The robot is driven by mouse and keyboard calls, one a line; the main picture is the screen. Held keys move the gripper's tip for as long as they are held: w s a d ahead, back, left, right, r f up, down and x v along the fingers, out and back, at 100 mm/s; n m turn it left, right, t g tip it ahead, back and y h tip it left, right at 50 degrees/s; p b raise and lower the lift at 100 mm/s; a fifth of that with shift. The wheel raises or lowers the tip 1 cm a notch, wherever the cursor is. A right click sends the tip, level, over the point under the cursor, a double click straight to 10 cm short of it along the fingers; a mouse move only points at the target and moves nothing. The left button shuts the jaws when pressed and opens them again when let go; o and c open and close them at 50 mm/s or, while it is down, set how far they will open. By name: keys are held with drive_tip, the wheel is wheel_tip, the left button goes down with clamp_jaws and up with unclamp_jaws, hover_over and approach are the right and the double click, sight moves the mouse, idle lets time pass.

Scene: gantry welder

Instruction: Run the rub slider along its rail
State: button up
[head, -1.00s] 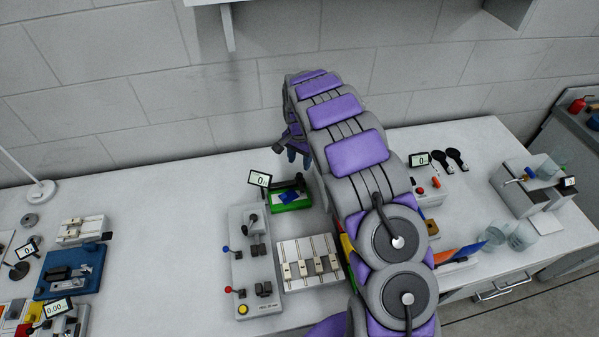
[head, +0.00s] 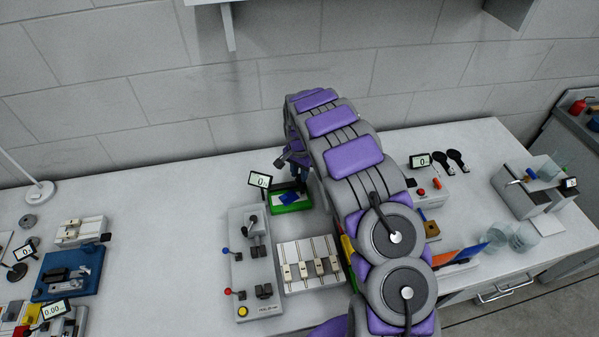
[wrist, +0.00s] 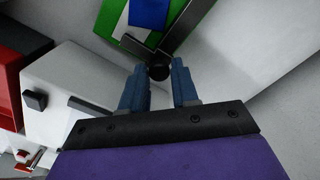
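The rub unit has a green base (head: 289,208) with a blue block (head: 289,198) and a small display reading 0 (head: 259,180). In the wrist view its green base (wrist: 104,40) and blue block (wrist: 149,12) are at the top, partly out of frame. A dark bar (wrist: 183,28) crosses it and meets a round black knob (wrist: 158,73). My gripper (wrist: 157,64) is open, with one blue finger on each side of the knob; I cannot tell whether they touch it. In the head view, my arm partly hides the gripper above the unit.
A grey lever panel (head: 252,262) and a white slider box (head: 308,265) stand in front of the rub unit. A blue fixture (head: 75,268) is at the left, and a button box (head: 428,186) is right of my arm. Bare table lies left of the unit.

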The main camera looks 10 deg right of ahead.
clamp_jaws()
drive_tip(key=shift+a, duration=2.45)
drive_tip(key=shift+o, duration=2.2)
unclamp_jaws()
drive_tip(key=shift+d, duration=0.1)
wheel_tip(320, 180, up, 17)
drive_tip(key=p, duration=0.2)
drive_tip(key=shift+r, duration=0.15)
drive_tip(key=shift+w, duration=0.1)
